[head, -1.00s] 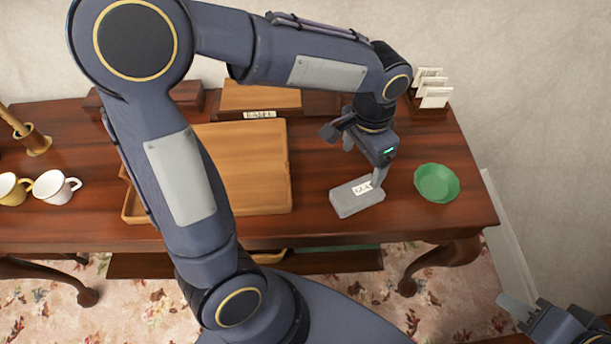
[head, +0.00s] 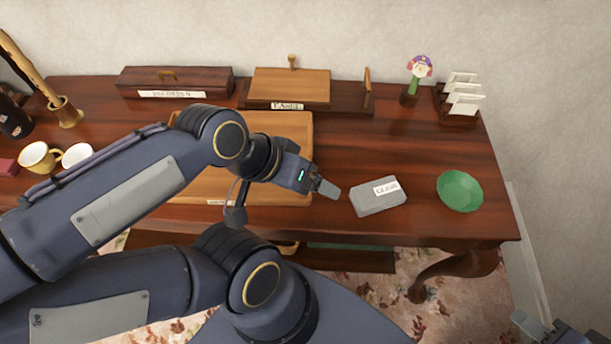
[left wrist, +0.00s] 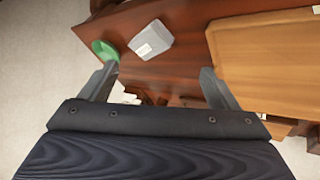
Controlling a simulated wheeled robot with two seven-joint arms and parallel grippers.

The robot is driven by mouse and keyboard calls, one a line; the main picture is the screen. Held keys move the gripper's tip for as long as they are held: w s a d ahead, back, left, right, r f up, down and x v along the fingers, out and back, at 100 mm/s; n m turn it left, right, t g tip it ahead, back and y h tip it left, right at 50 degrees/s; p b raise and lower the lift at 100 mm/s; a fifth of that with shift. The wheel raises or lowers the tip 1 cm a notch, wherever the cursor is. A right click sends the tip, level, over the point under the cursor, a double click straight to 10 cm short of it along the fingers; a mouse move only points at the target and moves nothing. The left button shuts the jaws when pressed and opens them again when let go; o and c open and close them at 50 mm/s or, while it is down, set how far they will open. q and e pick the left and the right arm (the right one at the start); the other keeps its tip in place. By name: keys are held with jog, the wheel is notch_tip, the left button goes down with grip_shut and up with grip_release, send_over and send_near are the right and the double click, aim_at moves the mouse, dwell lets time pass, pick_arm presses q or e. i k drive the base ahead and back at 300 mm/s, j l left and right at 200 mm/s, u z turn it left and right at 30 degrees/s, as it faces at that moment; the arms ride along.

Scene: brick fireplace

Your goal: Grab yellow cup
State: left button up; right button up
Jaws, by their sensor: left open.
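The yellow cup (head: 37,159) stands upright on the desk at the far left in the head view, its handle toward the white cup (head: 77,155). My left forearm crosses just in front of the cups and partly covers the white one. My left gripper (head: 283,202) is over the right part of the wooden tray, well to the right of the yellow cup, with its fingers apart and empty. In the left wrist view its open fingers (left wrist: 160,85) show, but no yellow cup. My right gripper (head: 535,327) shows only in part at the bottom right corner; its jaws cannot be read.
A grey box (head: 379,197) and a green bowl (head: 460,191) lie on the right of the desk. The wooden tray (head: 295,130) fills the middle. Labelled boxes (head: 175,82), a letter rack (head: 460,98) and a holder with a wooden stick (head: 67,112) stand behind.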

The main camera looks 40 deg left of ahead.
aim_at(37, 158)
jog(key=u, duration=3.15)
jog(key=i+j+z, duration=0.15)
jog(key=i+j, duration=0.15)
jog(key=j, duration=0.15)
jog(key=i+j+z, duration=0.2)
jog(key=j, duration=0.25)
jog(key=i+j+z, duration=0.1)
jog(key=i+j, duration=0.2)
jog(key=i+j+z, duration=0.15)
jog(key=i+j, duration=0.15)
jog(key=i+j+z, duration=0.1)
jog(key=i+j, duration=0.15)
jog(key=j, duration=0.15)
jog(key=i+j+z, duration=0.15)
jog(key=j, duration=0.25)
jog(key=i+j+z, duration=0.1)
jog(key=i+j, duration=0.25)
jog(key=j, duration=0.1)
